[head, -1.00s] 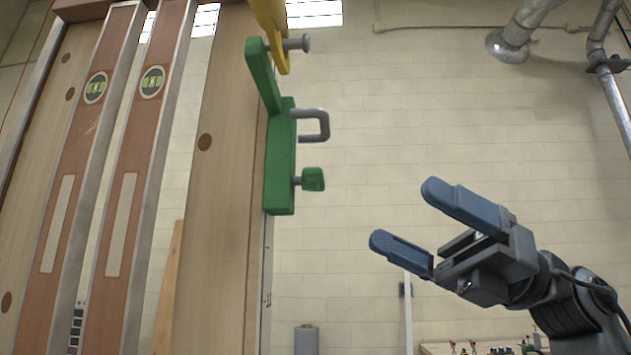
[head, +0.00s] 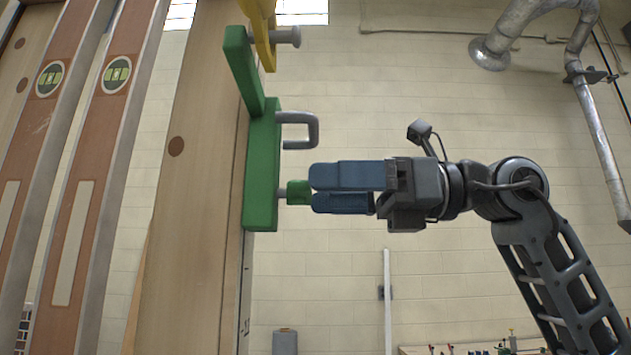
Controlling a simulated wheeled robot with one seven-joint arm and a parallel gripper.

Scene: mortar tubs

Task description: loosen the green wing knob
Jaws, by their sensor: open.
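The green wing knob (head: 298,192) sticks out to the right on a short grey stem, low on a green bracket (head: 261,178). A grey U-shaped handle (head: 312,130) sits on the bracket just above it. My gripper (head: 312,189) comes in level from the right, its blue fingertips at the knob's right end. The fingers lie above one another with a narrow gap from this angle. The jaws are open; they do not grip the knob. I cannot tell whether the fingertips touch or overlap it.
The bracket is fixed to the edge of a wooden panel (head: 190,200). A yellow part (head: 259,30) with a grey bolt (head: 287,37) is above. Two spirit levels stand at left. Metal pipes (head: 500,45) run at upper right. Space below the gripper looks clear.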

